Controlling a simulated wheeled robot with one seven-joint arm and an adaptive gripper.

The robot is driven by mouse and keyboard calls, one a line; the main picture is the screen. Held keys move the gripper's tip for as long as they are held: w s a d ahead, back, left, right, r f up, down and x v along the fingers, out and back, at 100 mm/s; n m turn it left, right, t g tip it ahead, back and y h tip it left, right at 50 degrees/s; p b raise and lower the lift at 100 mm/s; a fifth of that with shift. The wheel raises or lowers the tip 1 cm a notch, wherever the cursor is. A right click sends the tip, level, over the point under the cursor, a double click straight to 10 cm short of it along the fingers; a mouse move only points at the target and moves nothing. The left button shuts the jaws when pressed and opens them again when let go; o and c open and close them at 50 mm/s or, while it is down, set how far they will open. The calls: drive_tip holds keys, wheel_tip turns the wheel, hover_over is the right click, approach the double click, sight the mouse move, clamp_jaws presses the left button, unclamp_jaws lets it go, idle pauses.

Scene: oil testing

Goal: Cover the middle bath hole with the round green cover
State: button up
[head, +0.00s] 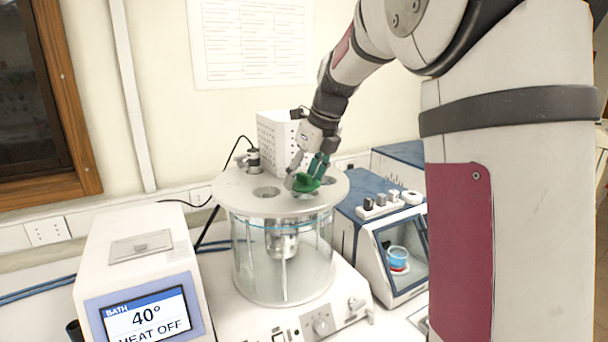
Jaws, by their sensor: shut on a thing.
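The round green cover (306,184) is held in my gripper (307,178), low over the front-middle of the bath's round grey lid (236,196). My gripper is shut on the cover. The glass bath (255,262) stands on a white base with a metal vessel (283,243) hanging inside. One open hole (266,192) shows left of the cover. The cover and fingers hide the middle hole, so I cannot tell whether the cover touches the lid or sits in the hole.
A white perforated box (278,136) stands behind the bath. A heater unit (146,260) with a screen stands at the left. At the right, a blue and white instrument (372,223) holds a blue cup (398,258), with small knobs (381,203) on top.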

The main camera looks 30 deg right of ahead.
drive_tip(key=shift+f, duration=0.65)
drive_tip(key=shift+r+p, duration=0.35)
drive_tip(key=shift+r, duration=0.45)
idle(0.9)
drive_tip(key=shift+f, duration=0.8)
idle(0.4)
drive_tip(key=o, duration=0.8)
drive_tip(key=shift+p+v, duration=1.8)
drive_tip(key=shift+v, duration=3.7)
